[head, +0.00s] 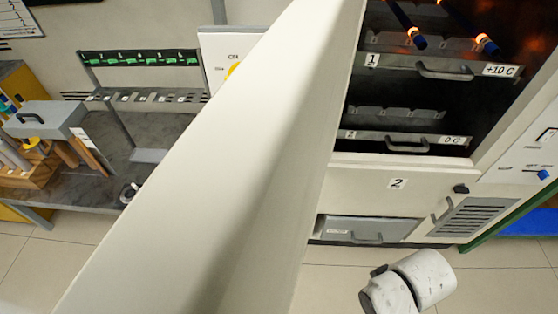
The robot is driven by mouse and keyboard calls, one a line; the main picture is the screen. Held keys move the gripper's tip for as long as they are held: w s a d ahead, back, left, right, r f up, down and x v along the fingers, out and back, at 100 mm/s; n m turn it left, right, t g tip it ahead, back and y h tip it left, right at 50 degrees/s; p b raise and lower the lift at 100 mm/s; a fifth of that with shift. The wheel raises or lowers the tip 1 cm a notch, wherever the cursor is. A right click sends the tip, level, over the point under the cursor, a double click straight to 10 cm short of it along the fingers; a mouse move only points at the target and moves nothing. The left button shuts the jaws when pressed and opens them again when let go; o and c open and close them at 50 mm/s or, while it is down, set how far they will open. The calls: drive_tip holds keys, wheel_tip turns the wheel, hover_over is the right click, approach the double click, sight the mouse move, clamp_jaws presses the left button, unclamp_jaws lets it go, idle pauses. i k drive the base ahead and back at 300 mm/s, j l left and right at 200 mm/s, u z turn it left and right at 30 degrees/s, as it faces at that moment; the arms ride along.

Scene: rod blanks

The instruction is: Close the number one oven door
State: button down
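A large white panel (235,170), which looks like an open oven door, crosses the view from lower left to top. It stands along the left side of the oven's dark opening (400,90). Inside are a tray marked 1 and +10 C (430,67) and a tray marked 2 and 0 C (407,140). I see no door numbered 1. A white part of my arm shows at the bottom right; my gripper is not in view.
Two blue rods with glowing orange ends (405,25) (470,28) lie at the upper tray. A grey bench (165,130) with a rack (140,62) stands left. A control panel (530,150) is right. Tiled floor (330,280) lies clear in front.

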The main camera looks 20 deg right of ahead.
sight(222, 224)
drive_tip(key=j+z, duration=0.2)
drive_tip(key=j, duration=0.2)
drive_tip(key=k+j+z, duration=0.15)
drive_tip(key=j, duration=0.25)
drive_tip(key=j+z, duration=0.2)
drive_tip(key=j, duration=0.2)
drive_tip(key=k+j+z, duration=0.15)
drive_tip(key=j, duration=0.25)
drive_tip(key=k+j+z, duration=0.2)
drive_tip(key=j, duration=0.15)
drive_tip(key=j+u, duration=0.15)
drive_tip(key=j, duration=0.25)
drive_tip(key=i+j+u, duration=0.15)
drive_tip(key=j, duration=0.6)
drive_tip(key=i+j+u, duration=0.15)
drive_tip(key=j, duration=0.1)
